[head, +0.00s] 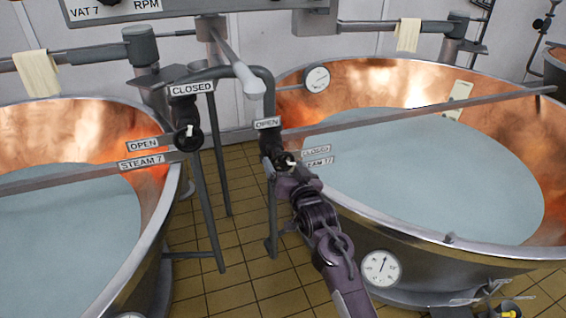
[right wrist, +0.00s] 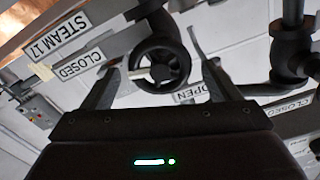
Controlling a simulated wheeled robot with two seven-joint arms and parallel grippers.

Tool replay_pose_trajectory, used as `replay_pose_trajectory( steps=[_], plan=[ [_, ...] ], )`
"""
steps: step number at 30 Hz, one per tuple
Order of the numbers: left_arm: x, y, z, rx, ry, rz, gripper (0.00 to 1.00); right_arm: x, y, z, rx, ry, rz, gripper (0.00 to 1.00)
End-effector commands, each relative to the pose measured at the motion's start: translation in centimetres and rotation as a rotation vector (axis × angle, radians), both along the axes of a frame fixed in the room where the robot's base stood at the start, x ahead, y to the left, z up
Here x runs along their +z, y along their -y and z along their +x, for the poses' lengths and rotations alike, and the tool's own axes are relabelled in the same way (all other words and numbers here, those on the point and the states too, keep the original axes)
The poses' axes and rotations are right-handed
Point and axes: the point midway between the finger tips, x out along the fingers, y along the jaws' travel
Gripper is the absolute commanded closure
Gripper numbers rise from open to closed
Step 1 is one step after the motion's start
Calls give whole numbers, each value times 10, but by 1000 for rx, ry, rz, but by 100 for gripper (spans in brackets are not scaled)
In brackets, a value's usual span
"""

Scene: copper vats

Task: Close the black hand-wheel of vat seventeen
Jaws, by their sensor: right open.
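The black hand-wheel (head: 284,160) of vat seventeen sits on a dark pipe at the near-left rim of the right-hand copper vat (head: 420,85). In the right wrist view the round, spoked hand-wheel (right wrist: 160,66) is near the top middle. The label STEAM 17 (head: 319,162) is partly covered in the head view. An OPEN sign (head: 267,124) and a CLOSED sign (head: 316,151) flank the wheel. My right gripper (head: 288,172) is open, its fingers on either side of the wheel in the wrist view (right wrist: 160,72). I cannot tell whether they touch it. My left gripper is out of view.
A similar black hand-wheel (head: 188,137) with the label STEAM 7 (head: 142,162) belongs to the left vat (head: 90,120). Pipes stand between the vats over a tiled floor (head: 235,230). A metal bar (head: 420,110) crosses the right vat, and a gauge (head: 381,268) is on its front.

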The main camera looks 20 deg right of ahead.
Motion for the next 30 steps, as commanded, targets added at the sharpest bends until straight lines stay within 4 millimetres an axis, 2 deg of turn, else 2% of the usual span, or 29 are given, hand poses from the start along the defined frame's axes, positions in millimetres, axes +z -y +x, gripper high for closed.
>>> replay_pose_trajectory(
  steps=[3,9,25,28,30],
  plan=[
    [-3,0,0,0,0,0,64,-2,1,-23,1,-2,0,18],
    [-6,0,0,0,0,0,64,-1,1,-46,0,-1,0,18],
    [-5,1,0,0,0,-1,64,-1,1,-51,1,-3,0,18],
    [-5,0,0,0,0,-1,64,-18,-1,-50,6,-35,-8,18],
    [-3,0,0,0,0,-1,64,-47,-4,-50,14,-86,-21,18]
  ],
)
